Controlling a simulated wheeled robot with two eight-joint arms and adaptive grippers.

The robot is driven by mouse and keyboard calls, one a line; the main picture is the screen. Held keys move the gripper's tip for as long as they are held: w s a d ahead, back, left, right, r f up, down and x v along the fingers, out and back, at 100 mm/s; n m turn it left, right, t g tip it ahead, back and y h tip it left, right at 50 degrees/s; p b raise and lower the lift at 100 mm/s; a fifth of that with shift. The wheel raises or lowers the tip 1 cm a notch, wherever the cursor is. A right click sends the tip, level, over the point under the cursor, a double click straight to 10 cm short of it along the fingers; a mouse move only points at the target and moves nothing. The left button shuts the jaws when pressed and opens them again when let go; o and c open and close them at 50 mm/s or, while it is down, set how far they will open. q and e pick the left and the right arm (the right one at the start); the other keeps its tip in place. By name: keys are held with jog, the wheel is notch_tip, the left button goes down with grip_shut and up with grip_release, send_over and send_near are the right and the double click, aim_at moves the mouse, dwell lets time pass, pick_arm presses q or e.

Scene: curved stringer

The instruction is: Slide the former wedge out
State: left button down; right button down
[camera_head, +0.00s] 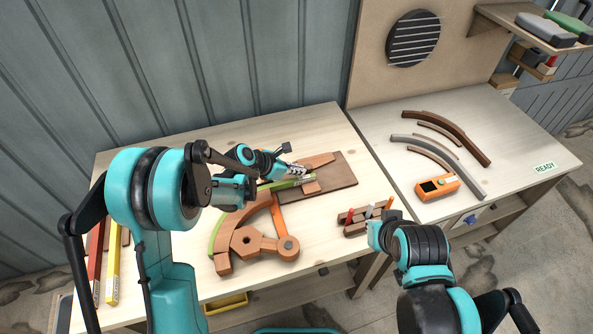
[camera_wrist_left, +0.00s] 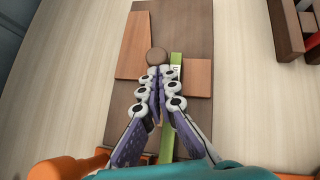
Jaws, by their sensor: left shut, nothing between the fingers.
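My left gripper (camera_head: 301,170) is over the dark brown board (camera_head: 340,173) at the middle of the left table. Its fingers are closed together and empty in the left wrist view (camera_wrist_left: 156,72). A tapered wooden piece (camera_head: 319,160), wedge-like, lies flat on the board; it also shows in the left wrist view (camera_wrist_left: 134,48). A smaller wooden block (camera_wrist_left: 197,78) lies across from it, with a green strip (camera_wrist_left: 176,60) between them. A round brown knob (camera_wrist_left: 157,56) shows just beyond the fingertips; I cannot tell which piece bears it. My right gripper's fingers are not visible.
A curved wooden former (camera_head: 234,240) with a green strip along its edge stands at the table's front. A small tool rack (camera_head: 355,228) is right of it. Curved strips (camera_head: 450,135) and an orange device (camera_head: 437,188) lie on the right table. Red and yellow bars lie far left.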

pick_arm(q)
jog(key=w+d, duration=0.1)
jog(key=d, duration=0.2)
jog(key=w+d, duration=0.2)
jog(key=d, duration=0.1)
jog(key=w+d+b, duration=0.1)
jog(key=w+d, duration=0.1)
jog(key=d, duration=0.1)
jog(key=shift+w+d, duration=0.25)
jog(key=shift+d, duration=0.1)
jog(key=shift+w+d, duration=0.1)
jog(key=shift+d, duration=0.05)
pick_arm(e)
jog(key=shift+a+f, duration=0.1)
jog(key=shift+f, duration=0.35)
